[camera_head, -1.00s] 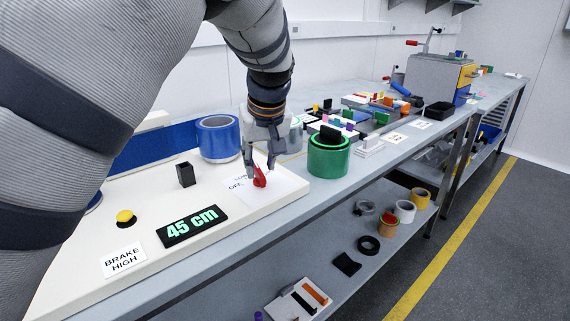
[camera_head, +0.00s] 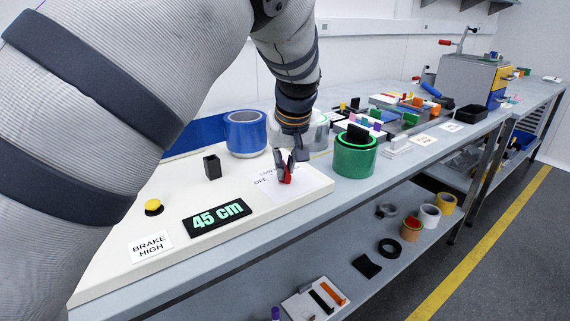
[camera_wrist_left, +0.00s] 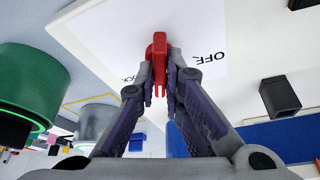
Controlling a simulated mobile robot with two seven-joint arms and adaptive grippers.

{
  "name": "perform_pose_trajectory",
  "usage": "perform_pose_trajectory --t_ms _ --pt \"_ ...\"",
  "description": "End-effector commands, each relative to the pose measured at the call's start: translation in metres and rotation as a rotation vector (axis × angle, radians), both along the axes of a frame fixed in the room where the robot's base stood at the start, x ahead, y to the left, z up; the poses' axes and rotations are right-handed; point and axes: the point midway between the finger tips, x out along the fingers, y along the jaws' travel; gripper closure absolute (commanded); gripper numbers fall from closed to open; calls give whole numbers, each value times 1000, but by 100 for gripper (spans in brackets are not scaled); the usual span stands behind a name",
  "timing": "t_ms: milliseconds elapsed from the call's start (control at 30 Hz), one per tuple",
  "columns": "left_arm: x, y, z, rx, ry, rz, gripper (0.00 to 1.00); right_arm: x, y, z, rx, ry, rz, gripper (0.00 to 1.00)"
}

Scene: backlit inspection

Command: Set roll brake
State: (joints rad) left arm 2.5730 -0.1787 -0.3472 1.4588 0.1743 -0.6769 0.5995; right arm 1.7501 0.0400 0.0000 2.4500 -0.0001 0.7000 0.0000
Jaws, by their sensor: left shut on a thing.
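A red knob (camera_head: 287,174) stands on a white dial sheet (camera_head: 308,181) on the cream panel (camera_head: 120,272). My left gripper (camera_head: 288,172) is shut on the knob from above, one finger on each side. In the left wrist view the red knob (camera_wrist_left: 158,58) sits between the fingertips (camera_wrist_left: 160,75). "OFF" shows on the sheet, with a partly hidden word ending in "OCK"; the fingers cover part of the lettering. A card (camera_head: 151,247) reads "BRAKE HIGH". A black display (camera_head: 217,216) reads "45 cm". My right gripper is not in view.
A yellow button (camera_head: 153,206), a black open box (camera_head: 212,167) and a blue roll (camera_head: 246,134) are on the left. A green roll (camera_head: 354,158) stands just right of the sheet. Several small parts lie farther along the bench. A lower shelf (camera_head: 350,240) holds several rolls.

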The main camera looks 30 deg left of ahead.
Motion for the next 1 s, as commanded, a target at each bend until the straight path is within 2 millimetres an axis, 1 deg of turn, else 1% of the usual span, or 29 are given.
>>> perform_pose_trajectory --t_ms 133,333,700,1000 --pt "-2 0 4 -3 -4 -66 100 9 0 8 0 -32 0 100" --pt "-2 1 3 -4 -3 -216 100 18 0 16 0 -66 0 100" --pt "-2 2 -1 -3 1 -499 100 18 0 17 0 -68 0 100" --pt "-2 3 -1 -2 2 -641 100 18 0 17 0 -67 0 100"
